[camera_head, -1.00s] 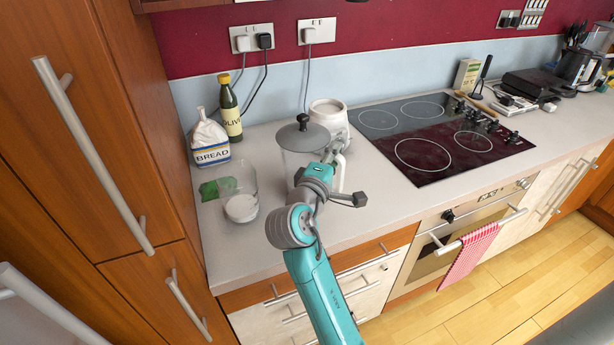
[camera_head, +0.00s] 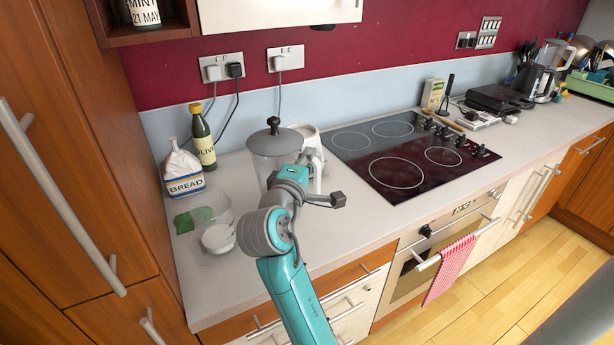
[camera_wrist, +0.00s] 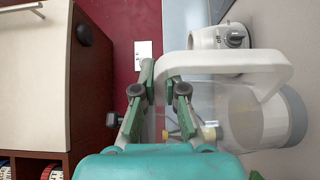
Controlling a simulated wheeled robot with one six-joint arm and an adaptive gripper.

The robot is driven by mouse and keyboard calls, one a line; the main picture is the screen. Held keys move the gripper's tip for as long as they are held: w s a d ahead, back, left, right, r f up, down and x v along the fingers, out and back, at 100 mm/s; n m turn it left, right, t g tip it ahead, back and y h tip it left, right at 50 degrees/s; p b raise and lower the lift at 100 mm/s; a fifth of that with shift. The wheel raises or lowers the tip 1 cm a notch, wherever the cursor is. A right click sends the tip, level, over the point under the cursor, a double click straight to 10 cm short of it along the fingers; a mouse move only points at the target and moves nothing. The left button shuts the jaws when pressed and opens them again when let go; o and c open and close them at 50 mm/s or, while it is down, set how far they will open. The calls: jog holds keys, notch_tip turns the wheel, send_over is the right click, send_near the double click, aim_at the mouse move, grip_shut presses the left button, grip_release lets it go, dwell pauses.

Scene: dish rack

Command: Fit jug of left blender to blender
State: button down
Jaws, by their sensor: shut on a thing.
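The jug (camera_head: 272,152) is clear with a grey knobbed lid and looks upright. It appears raised in front of the white blender base (camera_head: 311,142), partly overlapping it in the head view. My gripper (camera_wrist: 163,88) is shut on the jug's white handle, which also shows in the wrist view (camera_wrist: 230,62). The wrist view is turned sideways; there the clear jug body (camera_wrist: 222,108) is beside my fingers, and the base with its dial (camera_wrist: 225,37) is apart from it. My arm hides part of the jug in the head view.
A clear container (camera_head: 220,207) with green and white contents is left of my arm. A bread bag (camera_head: 183,172) and an olive oil bottle (camera_head: 202,140) stand behind it. The hob (camera_head: 405,155) is to the right. The front counter is mostly clear.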

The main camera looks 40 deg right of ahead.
notch_tip(320, 180, up, 22)
dwell(0.5)
jog(key=shift+r, duration=0.1)
